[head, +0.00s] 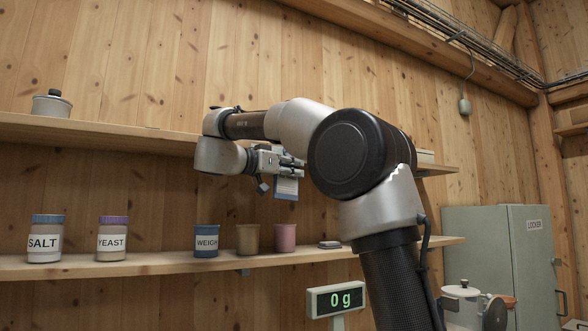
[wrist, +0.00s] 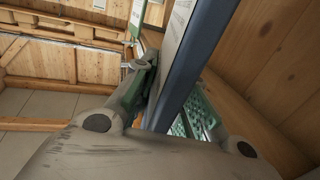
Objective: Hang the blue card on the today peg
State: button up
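My gripper (head: 282,162) is in front of the wooden wall, between the upper and lower shelves. It is shut on the blue card (head: 287,187), which has a pale face and a blue border and hangs just below the fingers. In the wrist view the card (wrist: 192,65) runs edge-on between the two fingers of my gripper (wrist: 175,90), blue along its edge with a whitish face on its left. I cannot make out the today peg in either view.
The lower shelf (head: 150,263) holds a SALT jar (head: 46,238), a YEAST jar (head: 112,238), a blue WEIGH cup (head: 206,240), a tan cup (head: 248,239) and a pink cup (head: 285,238). The upper shelf (head: 100,134) runs behind my arm. A scale display (head: 336,300) reads 0 g. A locker (head: 510,255) stands right.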

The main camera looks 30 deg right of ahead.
jog(key=v, duration=1.2)
jog(key=shift+s+f, duration=0.1)
